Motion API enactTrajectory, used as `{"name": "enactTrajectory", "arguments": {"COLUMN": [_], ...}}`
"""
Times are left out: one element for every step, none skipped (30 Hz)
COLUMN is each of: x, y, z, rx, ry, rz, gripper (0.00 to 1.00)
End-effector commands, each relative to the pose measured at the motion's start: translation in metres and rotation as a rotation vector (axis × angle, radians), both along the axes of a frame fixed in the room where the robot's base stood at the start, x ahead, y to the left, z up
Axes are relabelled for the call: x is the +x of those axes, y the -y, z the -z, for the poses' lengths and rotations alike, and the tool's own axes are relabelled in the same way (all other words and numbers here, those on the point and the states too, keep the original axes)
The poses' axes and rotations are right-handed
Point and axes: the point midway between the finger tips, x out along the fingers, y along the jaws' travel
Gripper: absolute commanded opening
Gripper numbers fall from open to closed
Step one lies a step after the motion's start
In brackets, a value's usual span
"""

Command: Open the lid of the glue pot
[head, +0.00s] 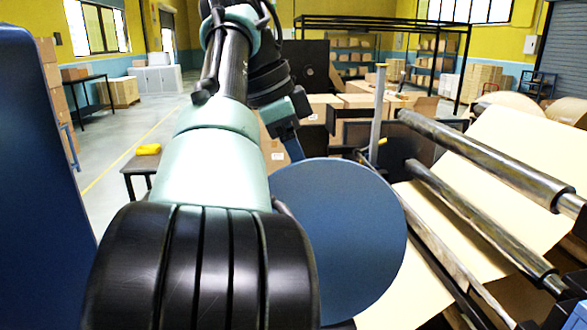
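A large flat blue disc (345,235) lies right of my arm in the head view, its left part hidden behind the arm. It may be the lid of the glue pot, but I cannot be sure; no pot body shows clearly. My arm reaches forward from the bottom, bends, and comes down to my gripper (292,146) just beyond the disc's upper left edge. A narrow dark blue part points down there. The fingertips are not clear, and I cannot tell whether they touch anything.
Metal rollers (475,215) with a sheet of kraft paper (510,150) fill the right side. A small dark table (140,164) with a yellow object (148,149) stands left of my arm. Cardboard boxes (350,100) stand behind. Open floor (115,200) shows at left.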

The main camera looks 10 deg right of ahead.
Motion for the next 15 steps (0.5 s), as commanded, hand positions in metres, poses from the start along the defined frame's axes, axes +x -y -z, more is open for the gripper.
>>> {"name": "enactTrajectory", "arguments": {"x": [0.0014, 0.0013, 0.0013, 0.0013, 0.0014, 0.0014, 0.0014, 0.0014, 0.0014, 0.0013, 0.0013, 0.0012, 0.0011, 0.001, 0.001], "y": [-0.0004, -0.0002, 0.0, 0.0001, 0.0001, 0.0003, 0.0003, 0.0005, 0.0006, 0.0007, 0.0008, 0.0008, 0.001, 0.001, 0.0011], "z": [0.0012, 0.0009, 0.0005, 0.0002, -0.0002, -0.0006, -0.001, -0.0014, -0.002, -0.0023, -0.0026, -0.0029, -0.0031, -0.0033, -0.0034], "rx": [0.0, 0.0, -0.001, -0.001, -0.001, -0.002, -0.002, -0.002, -0.003, -0.003, -0.004, -0.004, -0.004, -0.004, -0.005], "ry": [0.003, 0.003, 0.004, 0.005, 0.006, 0.007, 0.007, 0.008, 0.009, 0.009, 0.009, 0.01, 0.01, 0.01, 0.01], "rz": [-0.003, -0.002, -0.003, -0.003, -0.002, -0.003, -0.002, -0.002, -0.001, -0.001, -0.001, 0.0, 0.0, 0.0, 0.0], "gripper": [0.45, 0.45, 0.45, 0.45, 0.45, 0.45, 0.45, 0.45, 0.45, 0.45, 0.45, 0.45, 0.45, 0.45, 0.45]}}
